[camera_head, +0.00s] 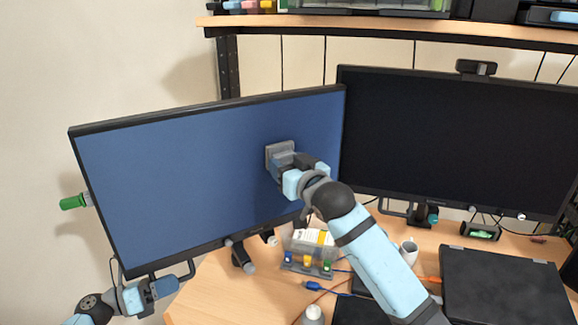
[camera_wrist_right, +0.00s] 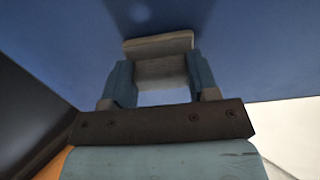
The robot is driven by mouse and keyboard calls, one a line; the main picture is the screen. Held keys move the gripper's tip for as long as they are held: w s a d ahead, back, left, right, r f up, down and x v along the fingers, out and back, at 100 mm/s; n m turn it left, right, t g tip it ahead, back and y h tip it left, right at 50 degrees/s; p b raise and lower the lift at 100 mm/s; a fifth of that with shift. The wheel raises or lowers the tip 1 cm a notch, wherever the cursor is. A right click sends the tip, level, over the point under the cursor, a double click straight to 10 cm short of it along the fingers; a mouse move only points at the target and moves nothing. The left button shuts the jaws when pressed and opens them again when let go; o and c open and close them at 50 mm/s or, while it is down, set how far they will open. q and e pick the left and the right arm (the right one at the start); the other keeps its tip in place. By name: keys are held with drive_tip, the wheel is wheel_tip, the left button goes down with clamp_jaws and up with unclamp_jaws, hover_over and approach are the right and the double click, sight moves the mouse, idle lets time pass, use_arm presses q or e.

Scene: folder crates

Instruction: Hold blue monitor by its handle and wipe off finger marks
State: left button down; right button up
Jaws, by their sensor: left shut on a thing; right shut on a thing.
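The blue monitor (camera_head: 190,180) stands at the left, its screen tilted in the head view. My right gripper (camera_head: 282,166) is shut on a grey wiping block (camera_head: 278,147) at the right part of the blue screen. In the right wrist view, the block (camera_wrist_right: 158,45) sits between the fingers (camera_wrist_right: 158,75), close to the screen (camera_wrist_right: 250,50); contact is hard to tell. A faint pale patch shows on the screen there. I cannot make out clear finger marks.
A black monitor (camera_head: 450,140) with a webcam (camera_head: 476,68) stands at the right. Below are a clear box (camera_head: 308,252), a white mug (camera_head: 408,250) and a closed black laptop (camera_head: 505,287). A wooden shelf (camera_head: 400,32) runs above. A green-handled item (camera_head: 74,202) protrudes left.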

drive_tip(key=shift+s+a, duration=0.3)
drive_tip(key=shift+a, duration=0.2)
drive_tip(key=shift+s+a, duration=0.25)
drive_tip(key=shift+a, duration=0.25)
drive_tip(key=shift+w+d, duration=0.35)
drive_tip(key=shift+d, duration=0.35)
drive_tip(key=shift+w+d, duration=0.4)
drive_tip(key=shift+d, duration=0.25)
drive_tip(key=shift+w+d, duration=0.35)
drive_tip(key=shift+d, duration=0.35)
drive_tip(key=shift+w+d, duration=0.35)
drive_tip(key=shift+d, duration=0.3)
drive_tip(key=shift+w+d, duration=0.4)
drive_tip(key=shift+d, duration=0.25)
drive_tip(key=shift+w+d, duration=0.35)
drive_tip(key=shift+d, duration=0.3)
drive_tip(key=shift+s+a, duration=0.35)
drive_tip(key=shift+a, duration=0.3)
drive_tip(key=shift+s+a, duration=0.4)
drive_tip(key=shift+a, duration=0.3)
drive_tip(key=shift+s+a, duration=0.35)
drive_tip(key=shift+a, duration=0.3)
